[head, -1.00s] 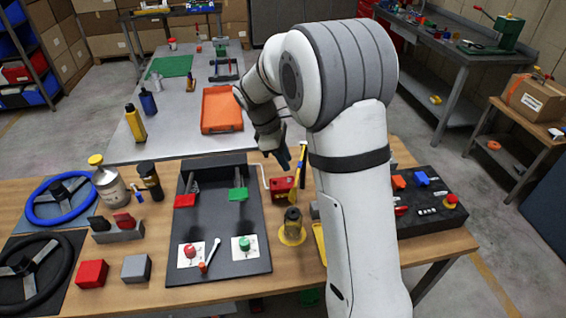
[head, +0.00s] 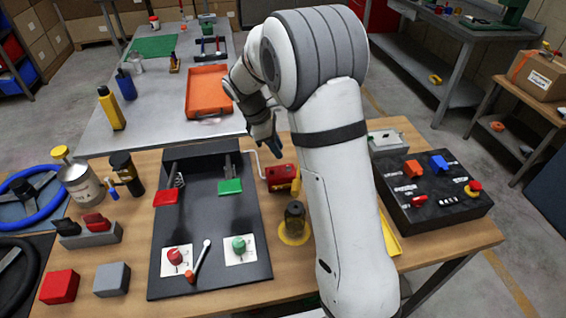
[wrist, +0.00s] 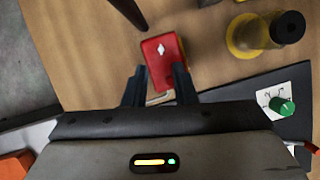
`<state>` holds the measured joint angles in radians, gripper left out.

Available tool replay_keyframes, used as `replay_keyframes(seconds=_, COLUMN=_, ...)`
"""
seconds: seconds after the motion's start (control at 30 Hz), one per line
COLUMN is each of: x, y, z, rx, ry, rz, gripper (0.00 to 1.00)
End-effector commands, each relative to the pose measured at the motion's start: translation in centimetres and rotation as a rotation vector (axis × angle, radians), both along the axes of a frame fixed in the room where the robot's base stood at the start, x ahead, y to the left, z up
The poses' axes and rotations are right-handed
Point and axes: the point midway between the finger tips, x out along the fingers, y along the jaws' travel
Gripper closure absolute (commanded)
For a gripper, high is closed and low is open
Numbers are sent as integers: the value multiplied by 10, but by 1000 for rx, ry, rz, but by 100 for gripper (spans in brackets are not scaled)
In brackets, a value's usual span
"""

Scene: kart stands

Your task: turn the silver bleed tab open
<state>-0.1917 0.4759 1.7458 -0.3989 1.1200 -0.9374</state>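I cannot pick out the silver bleed tab for certain. A small red box (head: 280,177) with a thin pale bent bar (head: 250,155) at its left stands near the table's far edge. My gripper (head: 271,156) points down above and beside the red box. In the wrist view its fingers (wrist: 158,76) are apart.
A dark jar on a yellow base (head: 295,222) stands in front of the red box. A black board (head: 210,250) with red and green parts lies to the left. A black switch panel (head: 437,200) lies to the right. An orange tray (head: 208,92) is on the metal table behind.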

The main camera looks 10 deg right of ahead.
Motion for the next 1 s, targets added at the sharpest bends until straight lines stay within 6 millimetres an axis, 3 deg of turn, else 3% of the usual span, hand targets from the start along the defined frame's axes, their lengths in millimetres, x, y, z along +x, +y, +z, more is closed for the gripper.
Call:
replay_keyframes(seconds=0.33, x=-6, y=-19, z=-48, rx=-1, ry=4, rz=2, gripper=75)
replay_keyframes(seconds=0.73, x=-6, y=-22, z=-59, rx=0, ry=1, rz=4, gripper=75)
replay_keyframes(seconds=1.0, x=-6, y=-22, z=-59, rx=0, ry=1, rz=4, gripper=96)
